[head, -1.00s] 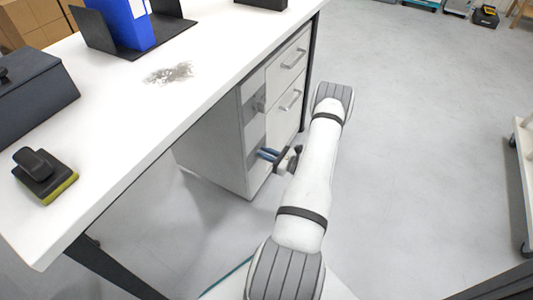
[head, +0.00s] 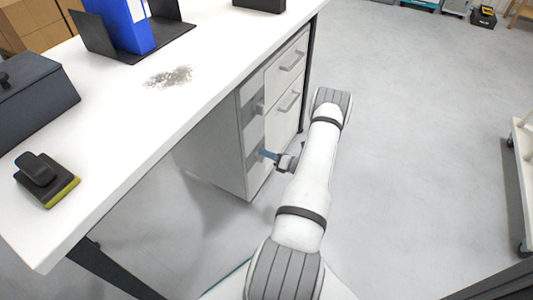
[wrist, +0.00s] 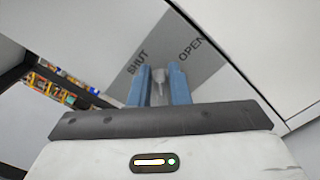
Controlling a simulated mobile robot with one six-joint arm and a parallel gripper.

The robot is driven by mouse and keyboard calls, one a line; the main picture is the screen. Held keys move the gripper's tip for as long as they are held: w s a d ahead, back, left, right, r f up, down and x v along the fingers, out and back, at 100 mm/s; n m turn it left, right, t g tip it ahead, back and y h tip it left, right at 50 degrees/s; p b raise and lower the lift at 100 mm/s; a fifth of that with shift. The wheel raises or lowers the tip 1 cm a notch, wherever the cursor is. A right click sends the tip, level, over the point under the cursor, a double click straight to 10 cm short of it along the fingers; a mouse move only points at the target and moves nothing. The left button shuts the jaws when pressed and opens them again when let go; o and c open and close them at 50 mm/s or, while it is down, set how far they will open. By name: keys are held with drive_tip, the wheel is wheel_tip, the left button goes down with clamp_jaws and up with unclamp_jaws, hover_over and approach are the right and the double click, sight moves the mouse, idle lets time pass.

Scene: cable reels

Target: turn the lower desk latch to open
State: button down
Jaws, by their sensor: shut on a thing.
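The lower desk latch (wrist: 158,76) is a small grey piece on a grey plate (wrist: 200,62) marked SHUT at left and OPEN at right in the wrist view. My gripper (wrist: 159,72) has its two blue fingers on either side of the latch, shut on it. Most of the latch is hidden between the fingers, so I cannot tell exactly which mark it points to. In the head view my gripper (head: 264,154) reaches the lower front of the white drawer cabinet (head: 215,150) from the right; the lower latch is hidden there.
An upper latch (head: 260,107) sits above on the same cabinet, beside drawers with bar handles (head: 290,102). The white desk top (head: 130,130) overhangs the cabinet. Floor to the right is open, with a cart (head: 522,170) at the far edge.

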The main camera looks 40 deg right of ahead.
drive_tip(key=shift+f+m, duration=0.3)
drive_tip(key=shift+m, duration=1.15)
drive_tip(key=shift+f+m, duration=0.3)
drive_tip(key=shift+m, duration=1.1)
drive_tip(key=shift+f+m, duration=0.3)
drive_tip(key=shift+m, duration=1.45)
